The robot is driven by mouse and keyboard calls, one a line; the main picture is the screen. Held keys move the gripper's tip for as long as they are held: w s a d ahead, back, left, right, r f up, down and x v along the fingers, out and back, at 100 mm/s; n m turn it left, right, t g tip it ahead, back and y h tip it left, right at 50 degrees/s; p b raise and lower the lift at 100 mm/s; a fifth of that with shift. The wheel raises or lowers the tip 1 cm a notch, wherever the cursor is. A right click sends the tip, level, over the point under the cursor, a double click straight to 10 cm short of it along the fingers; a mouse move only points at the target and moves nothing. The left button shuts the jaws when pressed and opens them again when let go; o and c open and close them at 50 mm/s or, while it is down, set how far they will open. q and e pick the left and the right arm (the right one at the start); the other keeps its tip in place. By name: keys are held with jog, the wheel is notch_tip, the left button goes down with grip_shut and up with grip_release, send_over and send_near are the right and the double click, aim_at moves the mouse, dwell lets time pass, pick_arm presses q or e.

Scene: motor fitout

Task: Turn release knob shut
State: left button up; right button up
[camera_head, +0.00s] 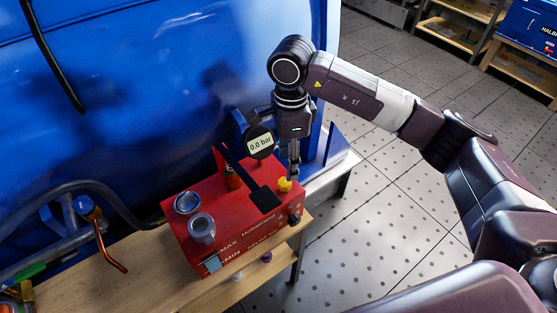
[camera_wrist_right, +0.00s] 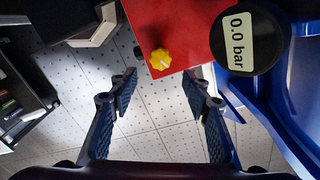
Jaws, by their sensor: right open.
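The release knob is a small yellow lobed knob (camera_head: 284,184) on top of the red pump box (camera_head: 236,241), near its back right corner. In the right wrist view the yellow knob (camera_wrist_right: 160,59) sits on the red surface (camera_wrist_right: 165,22), beyond the fingertips and roughly between their lines. My right gripper (camera_head: 293,165) points down just above and behind the knob in the head view. In the wrist view its blue padded fingers (camera_wrist_right: 160,80) are apart with nothing between them. Whether a finger touches the knob cannot be told. My left gripper is not in view.
A round gauge reading 0.0 bar (camera_head: 260,144) stands close beside my right gripper; it also shows in the wrist view (camera_wrist_right: 240,40). A black lever (camera_head: 246,172) crosses the box. A large blue tank (camera_head: 160,90) fills the left. The wooden bench (camera_head: 150,272) carries the box.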

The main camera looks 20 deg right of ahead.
aim_at(285, 182)
jog(key=shift+w+a, duration=0.3)
jog(key=shift+f, duration=0.3)
jog(key=f, duration=0.2)
jog(key=f+p, duration=0.2)
jog(key=f, duration=0.1)
jog(key=shift+s+f, duration=0.35)
jog(key=shift+s, duration=0.05)
jog(key=shift+w+f, duration=0.1)
jog(key=shift+f, duration=0.4)
jog(key=c, duration=1.2)
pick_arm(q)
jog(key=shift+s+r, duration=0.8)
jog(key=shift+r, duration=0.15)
pick_arm(e)
jog(key=shift+o, duration=0.2)
